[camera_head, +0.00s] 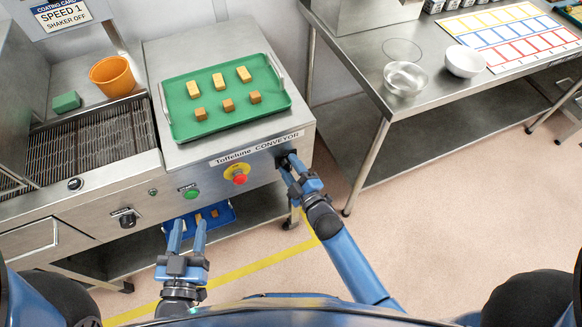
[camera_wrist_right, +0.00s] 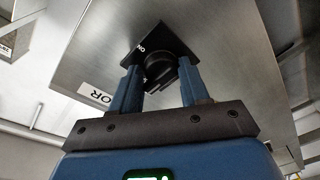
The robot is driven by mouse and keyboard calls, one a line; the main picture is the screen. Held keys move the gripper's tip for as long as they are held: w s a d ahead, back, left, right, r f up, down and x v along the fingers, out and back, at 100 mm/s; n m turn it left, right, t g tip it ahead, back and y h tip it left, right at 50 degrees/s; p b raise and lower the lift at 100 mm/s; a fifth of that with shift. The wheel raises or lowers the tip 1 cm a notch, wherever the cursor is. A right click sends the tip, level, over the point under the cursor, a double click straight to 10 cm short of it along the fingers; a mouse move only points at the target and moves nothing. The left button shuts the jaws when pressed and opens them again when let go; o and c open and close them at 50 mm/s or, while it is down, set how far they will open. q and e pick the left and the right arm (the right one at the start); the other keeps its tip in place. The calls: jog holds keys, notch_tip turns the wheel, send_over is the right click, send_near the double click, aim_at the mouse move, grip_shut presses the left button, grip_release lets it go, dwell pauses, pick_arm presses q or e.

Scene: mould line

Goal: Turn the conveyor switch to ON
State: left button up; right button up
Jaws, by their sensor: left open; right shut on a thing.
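The conveyor switch (camera_wrist_right: 160,68) is a black rotary knob on a dark square plate, on the steel front panel of the Toffeeline conveyor (camera_head: 225,170). In the head view my right gripper (camera_head: 288,164) is at the panel's right end and hides most of the knob. In the right wrist view its two blue fingers (camera_wrist_right: 160,88) stand on either side of the knob, shut on it. Part of a label shows on the plate; I cannot tell the switch position for sure. My left gripper (camera_head: 187,236) is open and empty, low in front of the panel.
A green tray (camera_head: 185,133) with several toffee pieces lies on the conveyor. A red stop button (camera_head: 240,178) and green start button (camera_head: 191,193) sit left of the switch. A blue tray (camera_head: 226,217) is below. A steel table (camera_head: 345,75) with bowls stands right.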

jog(key=shift+s+f, duration=0.1)
jog(key=shift+f, duration=0.1)
jog(key=m, duration=0.2)
jog(key=m+b, duration=0.1)
jog(key=m, duration=0.2)
jog(key=shift+f+m+t, duration=0.2)
jog(key=shift+m+t, duration=0.1)
jog(key=m+b, duration=0.1)
jog(key=m, duration=0.2)
jog(key=m+b, duration=0.1)
jog(key=m, duration=0.1)
jog(key=shift+f+m, duration=0.2)
jog(key=shift+m, duration=0.2)
jog(key=m+b, duration=0.1)
jog(key=m, duration=0.3)
jog(key=shift+t+h, duration=0.4)
jog(key=shift+m+h, duration=0.3)
jog(key=shift+m, duration=1.4)
